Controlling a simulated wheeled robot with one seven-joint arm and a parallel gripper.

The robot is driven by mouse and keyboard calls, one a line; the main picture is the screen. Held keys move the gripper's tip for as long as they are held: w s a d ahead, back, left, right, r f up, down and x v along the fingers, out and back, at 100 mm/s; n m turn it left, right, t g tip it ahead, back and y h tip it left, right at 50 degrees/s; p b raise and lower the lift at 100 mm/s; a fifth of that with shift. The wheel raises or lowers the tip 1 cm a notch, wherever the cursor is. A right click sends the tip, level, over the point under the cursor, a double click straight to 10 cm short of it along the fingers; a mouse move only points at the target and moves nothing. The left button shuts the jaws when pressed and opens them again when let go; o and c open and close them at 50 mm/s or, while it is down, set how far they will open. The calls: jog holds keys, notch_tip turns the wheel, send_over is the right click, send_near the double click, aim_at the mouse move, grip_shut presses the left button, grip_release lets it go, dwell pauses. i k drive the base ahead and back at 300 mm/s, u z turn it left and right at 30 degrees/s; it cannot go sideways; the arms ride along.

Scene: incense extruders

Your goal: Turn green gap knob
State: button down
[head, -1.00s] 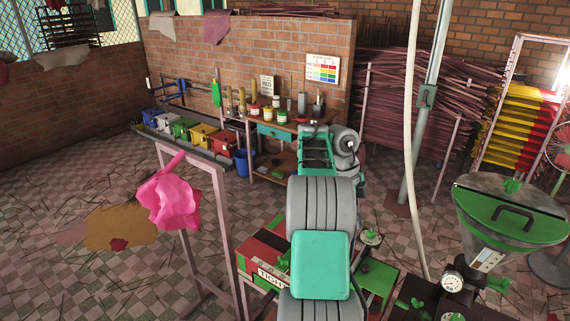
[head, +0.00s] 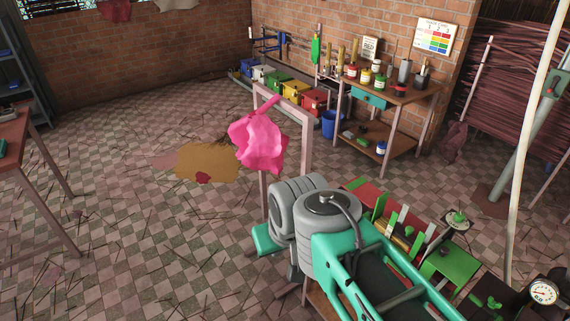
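Several green knob-like parts show on the machines at the lower right. One sits on a round pale plate (head: 458,217). Another, a green lobed knob (head: 490,303), is on a dark machine beside a white dial gauge (head: 543,292). I cannot tell which is the gap knob. A machine with a red and green top (head: 372,191) lies behind my grey and teal arm, which hides much of it.
A pink cloth (head: 258,143) hangs on a pinkish frame (head: 306,130) left of the machine. A workbench (head: 405,94) with jars stands behind. A pale pole (head: 530,140) rises at right. The tiled floor (head: 130,240) at left is mostly open, strewn with sticks.

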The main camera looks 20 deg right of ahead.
aim_at(458, 216)
jog(key=u, duration=0.45)
jog(key=k, duration=0.9)
jog(key=z, duration=1.1)
jog(key=k, duration=0.5)
jog(key=u, duration=1.75)
jog(key=i, duration=0.9)
jog(key=z, duration=2.15)
